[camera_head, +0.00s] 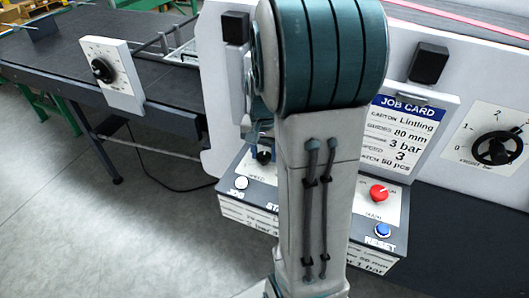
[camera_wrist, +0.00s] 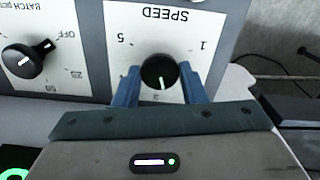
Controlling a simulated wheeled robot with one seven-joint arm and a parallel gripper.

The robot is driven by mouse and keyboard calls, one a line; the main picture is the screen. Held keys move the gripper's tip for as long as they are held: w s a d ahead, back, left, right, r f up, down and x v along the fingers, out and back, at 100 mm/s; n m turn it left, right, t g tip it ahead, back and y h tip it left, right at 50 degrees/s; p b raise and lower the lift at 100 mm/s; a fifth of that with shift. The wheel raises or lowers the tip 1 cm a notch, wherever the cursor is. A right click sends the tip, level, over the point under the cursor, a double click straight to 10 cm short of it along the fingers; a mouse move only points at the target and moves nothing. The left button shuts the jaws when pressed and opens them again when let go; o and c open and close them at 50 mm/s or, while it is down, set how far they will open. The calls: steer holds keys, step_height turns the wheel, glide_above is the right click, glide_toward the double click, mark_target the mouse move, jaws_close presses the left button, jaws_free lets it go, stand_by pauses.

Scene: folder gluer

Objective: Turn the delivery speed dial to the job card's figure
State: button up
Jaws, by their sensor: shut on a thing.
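The speed dial (camera_wrist: 160,72) is a black round knob on a white plate marked SPEED, upside down in the wrist view. The figures 5 and 1 show on either side, and a partly covered figure, seemingly 3, lies just below the knob. The knob's pale pointer mark faces down toward that figure. My gripper (camera_wrist: 160,88) has its blue fingers shut on the knob, one on each side. In the head view the dial (camera_head: 263,157) shows beside my arm. The job card (camera_head: 402,137) reads speed 3, 80 mm, 3 bar and 50 pcs.
A batch dial (camera_wrist: 24,61) sits beside the speed dial. The console also bears a white button (camera_head: 241,183), a red knob (camera_head: 379,193) and a blue button (camera_head: 383,230). A pressure dial (camera_head: 497,147) is at right; another dial (camera_head: 103,70) stands by the dark conveyor (camera_head: 60,55).

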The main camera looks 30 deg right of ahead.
steer(key=shift+m, duration=1.7)
steer(key=o, duration=1)
steer(key=shift+r, duration=0.1)
step_height(320, 180, up, 14)
steer(key=shift+f+b, duration=0.1)
steer(key=shift+b, duration=0.55)
steer(key=s+a+f+n+t, duration=0.1)
steer(key=s+a+f+n, duration=0.1)
steer(key=s+a+n, duration=0.2)
steer(key=s+a+f+n+t, duration=0.1)
steer(key=s+a+f+n, duration=0.1)
steer(key=s+a+n, duration=0.2)
steer(key=s+a+f+n+t, duration=0.1)
steer(key=s+a+f+n, duration=0.1)
steer(key=s+a+n, duration=0.1)
steer(key=shift+s+a+n, duration=0.4)
steer(key=shift+s+a, duration=0.4)
steer(key=shift+s, duration=0.3)
